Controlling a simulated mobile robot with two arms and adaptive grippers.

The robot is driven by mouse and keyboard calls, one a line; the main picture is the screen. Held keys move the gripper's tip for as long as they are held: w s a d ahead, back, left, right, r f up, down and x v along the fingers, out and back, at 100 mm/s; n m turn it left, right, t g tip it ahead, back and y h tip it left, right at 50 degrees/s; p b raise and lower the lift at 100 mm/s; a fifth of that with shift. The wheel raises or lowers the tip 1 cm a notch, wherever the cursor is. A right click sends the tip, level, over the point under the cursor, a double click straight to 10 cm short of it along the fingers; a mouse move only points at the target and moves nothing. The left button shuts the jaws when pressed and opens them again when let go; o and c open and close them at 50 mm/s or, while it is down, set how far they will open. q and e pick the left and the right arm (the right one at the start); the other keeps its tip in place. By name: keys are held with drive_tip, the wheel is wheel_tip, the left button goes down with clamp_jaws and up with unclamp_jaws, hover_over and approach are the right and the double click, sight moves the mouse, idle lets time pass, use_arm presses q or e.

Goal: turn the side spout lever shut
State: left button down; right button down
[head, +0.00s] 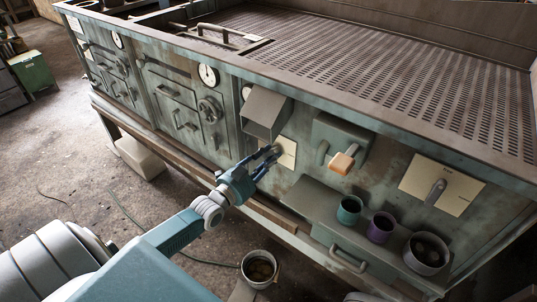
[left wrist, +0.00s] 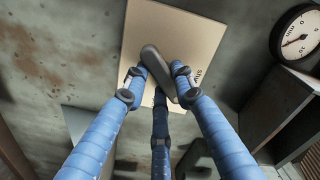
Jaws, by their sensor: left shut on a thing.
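The side spout lever is a dark grey handle (left wrist: 157,70) on a beige plate (left wrist: 190,35) in the left wrist view. It lies slanted, from upper left to lower right. My left gripper (left wrist: 160,82) has blue jointed fingers closed around it, one on each side and one below. In the head view my left gripper (head: 266,162) is at the beige plate (head: 288,150), just below the grey box-shaped spout (head: 266,112); the fingers hide the lever there. Small lettering on the plate is too blurred to read surely. My right gripper is not in view.
To the right are an orange-tipped handle (head: 343,160) and another lever (head: 436,192) on a plate. Teal (head: 349,210), purple (head: 380,228) and grey (head: 427,254) cups stand on a ledge below. A bucket (head: 259,268) stands on the floor.

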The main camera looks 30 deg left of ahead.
use_arm(q)
drive_tip(key=shift+d+n+p, duration=0.15)
drive_tip(key=shift+n+p, duration=0.55)
drive_tip(key=shift+n, duration=3.4)
drive_tip(key=c, duration=1.4)
unclamp_jaws()
drive_tip(key=shift+r, duration=0.1)
drive_tip(key=shift+c, duration=0.2)
drive_tip(key=shift+s, duration=0.15)
drive_tip(key=s+a, duration=0.1)
drive_tip(key=s, duration=1)
drive_tip(key=shift+s, duration=0.4)
